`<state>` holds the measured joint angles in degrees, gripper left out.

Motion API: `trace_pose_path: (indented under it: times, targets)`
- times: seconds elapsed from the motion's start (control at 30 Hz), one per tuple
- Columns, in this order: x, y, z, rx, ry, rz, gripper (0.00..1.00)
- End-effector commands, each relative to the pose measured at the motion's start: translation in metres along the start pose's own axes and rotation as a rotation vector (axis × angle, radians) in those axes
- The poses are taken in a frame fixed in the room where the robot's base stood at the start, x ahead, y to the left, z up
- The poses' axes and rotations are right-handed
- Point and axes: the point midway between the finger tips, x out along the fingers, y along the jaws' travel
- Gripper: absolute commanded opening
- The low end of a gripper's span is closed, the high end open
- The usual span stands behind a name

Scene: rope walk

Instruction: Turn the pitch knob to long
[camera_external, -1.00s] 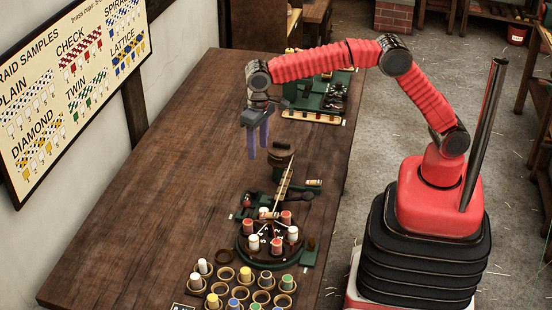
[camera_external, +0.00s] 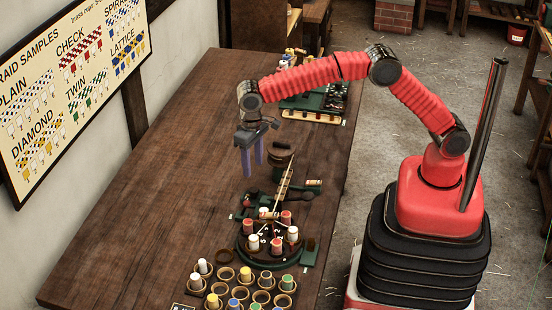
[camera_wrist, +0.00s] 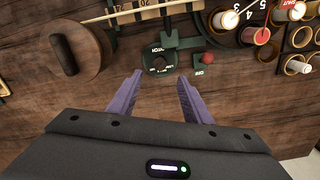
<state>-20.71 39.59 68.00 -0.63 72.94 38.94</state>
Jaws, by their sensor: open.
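The pitch knob (camera_wrist: 158,64) is a small dark dial on a green plate with pale lettering in the wrist view, just beyond my fingertips. Which way its pointer faces is too small to tell. My gripper (camera_wrist: 159,78) shows two purple fingers spread apart with nothing between them, the dial roughly in line with the gap. In the external view my gripper (camera_external: 252,168) hangs with its fingers down above the table, apart from the green braiding machine (camera_external: 246,243). The knob is too small to make out there.
A red button (camera_wrist: 207,58) marked OFF sits right of the dial. A wooden drum (camera_wrist: 72,48) with a dark handle stands left. A pale rod (camera_wrist: 140,12) crosses above. Bobbins in round cups (camera_external: 265,297) stand at the table's front. The table's left side is clear.

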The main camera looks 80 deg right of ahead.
Motion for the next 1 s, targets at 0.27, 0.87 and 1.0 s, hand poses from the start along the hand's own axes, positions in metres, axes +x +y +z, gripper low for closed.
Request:
trace_pose_path:
  times: [0.27, 0.87, 1.0]
  targets:
    - [0.045, 0.001, 0.000, 0.000, -0.002, 0.002, 0.45]
    - [0.105, 0.000, 0.000, 0.000, 0.000, 0.000, 0.45]
    - [0.105, 0.000, 0.000, 0.000, 0.000, -0.001, 0.45]
